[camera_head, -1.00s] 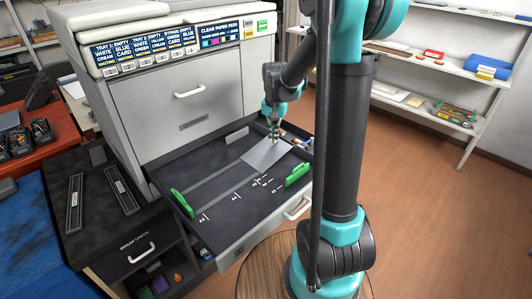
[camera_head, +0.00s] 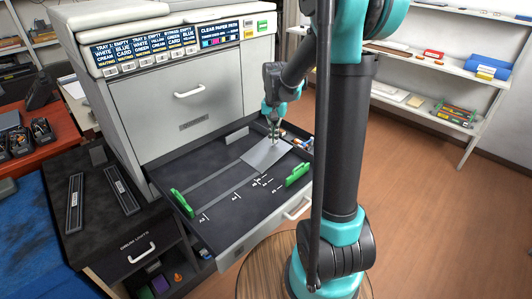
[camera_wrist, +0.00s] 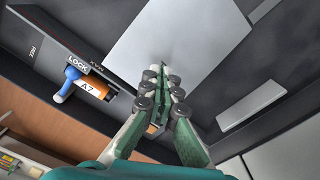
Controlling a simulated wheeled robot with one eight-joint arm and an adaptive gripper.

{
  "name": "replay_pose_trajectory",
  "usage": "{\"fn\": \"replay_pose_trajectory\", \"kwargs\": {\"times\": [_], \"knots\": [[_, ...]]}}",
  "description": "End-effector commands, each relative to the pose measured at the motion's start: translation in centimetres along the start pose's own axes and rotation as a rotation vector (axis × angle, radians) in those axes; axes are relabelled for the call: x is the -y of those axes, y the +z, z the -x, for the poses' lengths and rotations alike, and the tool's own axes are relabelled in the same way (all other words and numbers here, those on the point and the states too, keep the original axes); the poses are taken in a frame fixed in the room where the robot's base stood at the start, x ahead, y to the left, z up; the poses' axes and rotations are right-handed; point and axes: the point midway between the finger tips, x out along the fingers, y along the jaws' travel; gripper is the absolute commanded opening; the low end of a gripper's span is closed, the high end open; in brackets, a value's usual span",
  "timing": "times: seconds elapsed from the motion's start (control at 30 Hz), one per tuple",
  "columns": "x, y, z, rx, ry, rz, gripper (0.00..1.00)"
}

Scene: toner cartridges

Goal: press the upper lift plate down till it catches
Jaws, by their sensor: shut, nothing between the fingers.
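The upper lift plate (camera_head: 262,158) is a flat light-grey sheet in the rear right part of the open upper tray (camera_head: 225,222). It also shows in the wrist view (camera_wrist: 205,32). My gripper (camera_head: 273,139) is shut and empty, pointing down over the plate's rear right part. In the wrist view the closed fingertips (camera_wrist: 163,72) overlap the plate; I cannot tell whether they touch it. A blue-tipped lever with an orange A7 tag (camera_wrist: 92,86) sits beside the plate, near the words LOCK and FREE. In the head view my gripper partly hides that corner.
Two green guides stand in the tray, one at left (camera_head: 182,203) and one at right (camera_head: 298,174). The grey machine body (camera_head: 175,100) rises behind the tray. A drawer marked DRUM UNITS (camera_head: 140,250) is at lower left. A round wooden top (camera_head: 262,270) is in front.

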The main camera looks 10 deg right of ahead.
Motion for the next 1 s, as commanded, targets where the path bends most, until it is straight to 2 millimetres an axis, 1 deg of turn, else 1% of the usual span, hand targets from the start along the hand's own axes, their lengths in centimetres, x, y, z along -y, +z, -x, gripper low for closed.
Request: {"fn": "replay_pose_trajectory", "kwargs": {"times": [1.0], "knots": [[0.0, 0.0, -3.5, 0.000, 0.000, 0.000, 0.00]]}}
